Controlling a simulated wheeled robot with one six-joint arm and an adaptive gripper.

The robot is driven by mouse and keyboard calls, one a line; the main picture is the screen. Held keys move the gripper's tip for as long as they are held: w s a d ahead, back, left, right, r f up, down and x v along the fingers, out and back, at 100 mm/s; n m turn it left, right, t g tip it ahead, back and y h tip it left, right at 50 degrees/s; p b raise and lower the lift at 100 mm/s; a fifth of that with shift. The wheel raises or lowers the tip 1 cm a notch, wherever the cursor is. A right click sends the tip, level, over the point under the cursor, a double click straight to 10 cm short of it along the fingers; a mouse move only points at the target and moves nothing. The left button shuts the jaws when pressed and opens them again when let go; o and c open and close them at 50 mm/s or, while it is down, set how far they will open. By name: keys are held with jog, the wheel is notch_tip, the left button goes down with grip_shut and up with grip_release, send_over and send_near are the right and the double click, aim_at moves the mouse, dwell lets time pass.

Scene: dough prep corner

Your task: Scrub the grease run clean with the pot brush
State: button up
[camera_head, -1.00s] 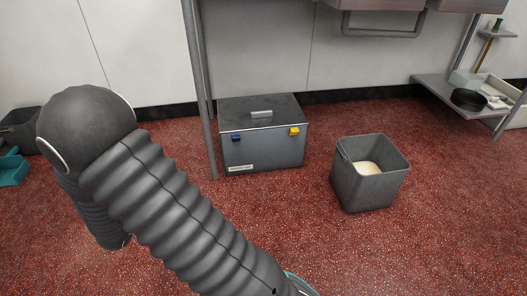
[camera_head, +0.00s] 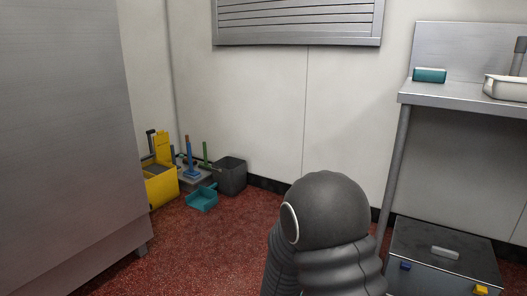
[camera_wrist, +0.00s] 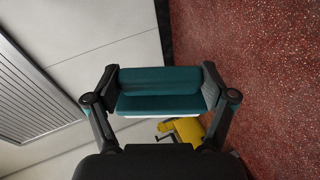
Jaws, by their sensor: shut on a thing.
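In the wrist view my gripper (camera_wrist: 160,92) is shut on a teal block (camera_wrist: 158,80) with a pale strip along its lower edge. The block lies crosswise between the two fingers; it may be the pot brush, but I see no clear bristles. My gripper is outside the head view, where only part of my arm shows. I cannot make out a grease run in either current view.
A steel table (camera_head: 465,98) at right bears another teal block (camera_head: 429,75) and a pale tray (camera_head: 506,87). A grey lidded box (camera_head: 437,244) stands below. A yellow bucket (camera_head: 160,186), teal dustpan (camera_head: 202,198) and grey bin (camera_head: 231,176) stand back left. A tall steel cabinet (camera_head: 65,140) blocks the left.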

jog(key=shift+n+t+y, duration=0.3)
jog(key=shift+n+y, duration=0.5)
jog(key=shift+y, duration=0.1)
jog(key=r+p, duration=0.1)
jog(key=r, duration=0.1)
jog(key=r+p, duration=0.1)
jog(key=r, duration=0.1)
jog(key=r+p, duration=0.1)
jog(key=r, duration=0.1)
jog(key=shift+s+d+r, duration=0.15)
jog(key=shift+d+r, duration=0.25)
jog(key=d+r+p, duration=0.3)
jog(key=r, duration=0.3)
jog(key=shift+d+p, duration=0.3)
jog(key=shift+d, duration=0.05)
jog(key=shift+s, duration=0.1)
